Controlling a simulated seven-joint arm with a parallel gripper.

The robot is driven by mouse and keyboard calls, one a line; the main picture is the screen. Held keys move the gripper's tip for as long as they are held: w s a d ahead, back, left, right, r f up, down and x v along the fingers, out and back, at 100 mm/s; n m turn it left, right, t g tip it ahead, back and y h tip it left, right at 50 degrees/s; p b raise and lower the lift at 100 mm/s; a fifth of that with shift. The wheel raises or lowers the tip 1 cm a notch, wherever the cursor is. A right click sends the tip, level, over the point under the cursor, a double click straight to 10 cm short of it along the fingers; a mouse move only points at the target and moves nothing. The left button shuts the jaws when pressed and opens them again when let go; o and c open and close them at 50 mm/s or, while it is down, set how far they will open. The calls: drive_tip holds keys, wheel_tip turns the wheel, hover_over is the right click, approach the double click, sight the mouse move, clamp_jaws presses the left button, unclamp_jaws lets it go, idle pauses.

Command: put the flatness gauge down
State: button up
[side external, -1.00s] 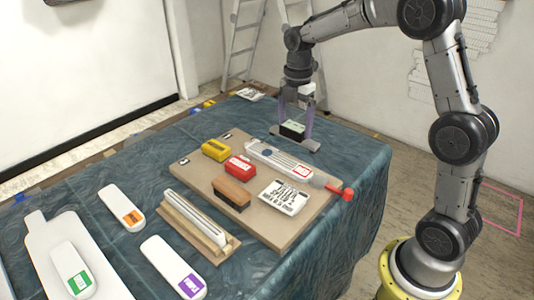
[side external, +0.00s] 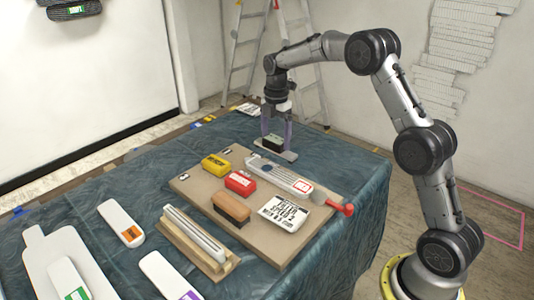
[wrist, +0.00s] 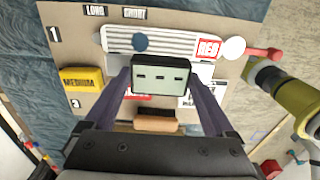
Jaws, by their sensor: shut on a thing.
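The flatness gauge (side external: 273,143) is a dark block with a pale top face, above a long grey base bar (side external: 288,156). In the wrist view its pale green display (wrist: 160,78) shows three dashes. My gripper (side external: 276,138) is shut on the block, its two purple fingers on either side. The gauge is at the far end of the table, over the blue cloth (side external: 340,165) just beyond the board (side external: 260,240). I cannot tell whether the bar touches the cloth.
Open cloth lies right of the board.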

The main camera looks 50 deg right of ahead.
sight(268, 145)
drive_tip(key=w+f, duration=0.2)
drive_tip(key=w+d+f, duration=0.1)
drive_tip(key=f, duration=0.2)
drive_tip(key=shift+w, duration=0.4)
drive_tip(key=shift+w+f, duration=0.15)
drive_tip(key=shift+f, duration=0.65)
drive_tip(key=shift+w+f, duration=0.1)
drive_tip(key=shift+f, duration=0.7)
drive_tip(key=shift+f, duration=0.2)
drive_tip(key=o, duration=1.4)
drive_tip(key=shift+c, duration=0.2)
